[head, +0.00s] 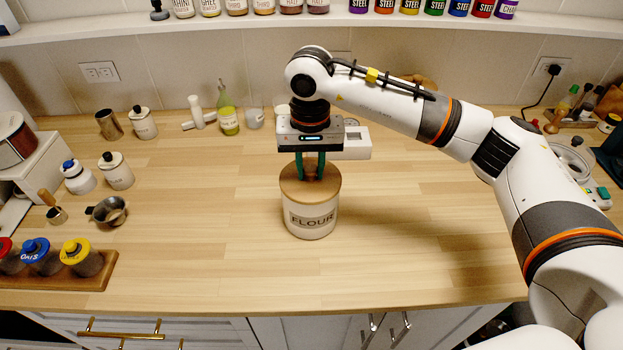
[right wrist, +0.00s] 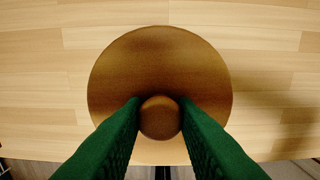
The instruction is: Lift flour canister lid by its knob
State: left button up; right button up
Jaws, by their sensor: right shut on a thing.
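The flour canister (head: 310,221) is a white cylinder labelled FLOUR, upright on the wooden counter. Its round wooden lid (head: 294,188) sits on top, and no gap shows between lid and canister. My right gripper (head: 311,178) points straight down over the lid. Its green fingers are shut on the lid's round wooden knob (right wrist: 160,118), one on each side in the right wrist view. That view looks down on the whole lid (right wrist: 160,65); the canister body is hidden beneath it. In the head view the fingers hide the knob. My left gripper is not in view.
A white box-shaped device (head: 356,143) stands behind my gripper. A green bottle (head: 228,117), small canisters (head: 117,171) and a metal cup (head: 110,211) stand to the left. A wooden rack (head: 75,268) with coloured-lid jars is front left. Counter around the canister is clear.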

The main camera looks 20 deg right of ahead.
aim_at(310, 169)
jog(key=shift+r, duration=0.2)
jog(key=shift+r+p, duration=0.65)
jog(key=shift+r, duration=1.15)
